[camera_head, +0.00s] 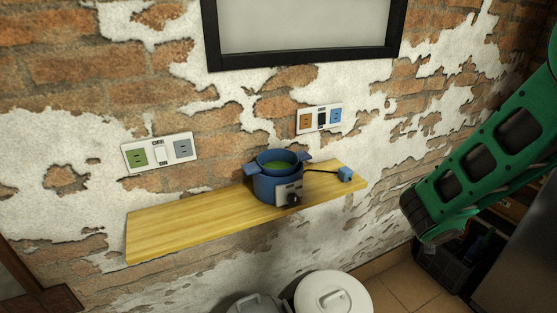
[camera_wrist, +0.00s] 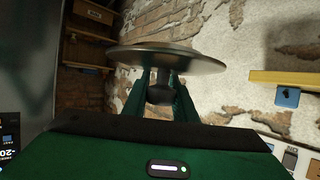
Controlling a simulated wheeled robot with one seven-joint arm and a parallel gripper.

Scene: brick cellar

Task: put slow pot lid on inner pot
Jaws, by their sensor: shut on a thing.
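The slow pot (camera_head: 277,189) is a blue cooker with side handles and a front dial. It stands on the wooden shelf toward its right end. The blue inner pot (camera_head: 279,156) sits in it, open at the top, with something green inside. In the wrist view my gripper (camera_wrist: 161,90) is shut on the dark knob of a round grey lid (camera_wrist: 165,58). The lid is held in the air, away from the pot. In the head view my green arm is at the right; the lid cannot be made out there.
The yellow wooden shelf (camera_head: 190,220) is bare on its left. A blue plug (camera_head: 345,174) with a cord lies at its right end. Outlets (camera_head: 160,151) and a black frame (camera_head: 305,63) are on the brick wall. A white lidded bin (camera_head: 333,296) stands below.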

